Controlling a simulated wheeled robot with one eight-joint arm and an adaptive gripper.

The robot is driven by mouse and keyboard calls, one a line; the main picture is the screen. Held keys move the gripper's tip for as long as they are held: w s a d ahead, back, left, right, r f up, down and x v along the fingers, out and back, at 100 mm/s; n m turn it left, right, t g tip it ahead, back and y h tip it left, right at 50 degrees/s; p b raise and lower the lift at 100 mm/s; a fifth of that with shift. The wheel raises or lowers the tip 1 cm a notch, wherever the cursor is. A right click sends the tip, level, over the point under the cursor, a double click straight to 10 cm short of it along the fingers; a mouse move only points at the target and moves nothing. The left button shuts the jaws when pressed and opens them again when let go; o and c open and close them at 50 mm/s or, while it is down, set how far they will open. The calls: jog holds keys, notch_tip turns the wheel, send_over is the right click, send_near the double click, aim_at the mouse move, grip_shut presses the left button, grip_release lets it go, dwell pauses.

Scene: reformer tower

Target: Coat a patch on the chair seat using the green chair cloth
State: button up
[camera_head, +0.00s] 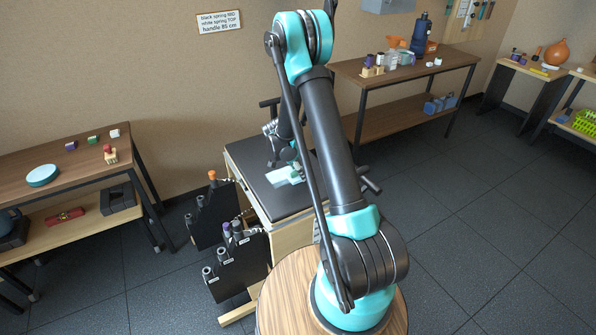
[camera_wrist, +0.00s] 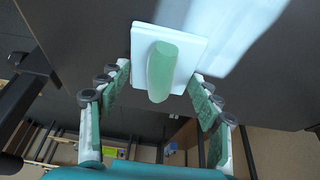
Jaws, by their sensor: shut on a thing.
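The chair (camera_head: 249,168) has a dark padded seat, which also fills the upper part of the wrist view (camera_wrist: 75,22). The green chair cloth is a pale square pad with a green rounded handle (camera_wrist: 162,72). A pale bluish-white patch (camera_wrist: 232,38) lies on the seat beside the pad. In the head view, my gripper (camera_head: 284,160) is over the middle of the seat, partly hidden by my arm.
Black racks (camera_head: 240,262) with capped rods stand left of the chair. A table (camera_head: 85,165) at the left holds a teal disc and small blocks. A table (camera_head: 400,72) behind holds bottles and blocks. A wall sign (camera_head: 219,22) hangs above. Floor at the right is clear.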

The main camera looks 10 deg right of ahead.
aim_at(291, 172)
jog(key=shift+s+a, duration=0.25)
jog(key=shift+a, duration=0.5)
jog(key=shift+s+a, duration=0.25)
jog(key=shift+a, duration=0.5)
jog(key=shift+w+d, duration=0.25)
jog(key=shift+d, duration=0.5)
jog(key=shift+w+d, duration=0.25)
jog(key=shift+d, duration=0.5)
jog(key=shift+s+a+f, duration=0.15)
jog(key=shift+s+a, duration=0.1)
jog(key=shift+a, duration=0.55)
jog(key=shift+s+a, duration=0.25)
jog(key=shift+a, duration=0.45)
jog(key=shift+w+d, duration=0.25)
jog(key=shift+d, duration=0.5)
jog(key=shift+w+d, duration=0.25)
jog(key=shift+d, duration=0.5)
jog(key=shift+s+a, duration=0.25)
jog(key=shift+a, duration=0.55)
jog(key=shift+s+a, duration=0.25)
jog(key=shift+a, duration=0.5)
jog(key=shift+w+d, duration=0.25)
jog(key=shift+d, duration=0.55)
jog(key=shift+w+d, duration=0.25)
jog(key=shift+d, duration=0.5)
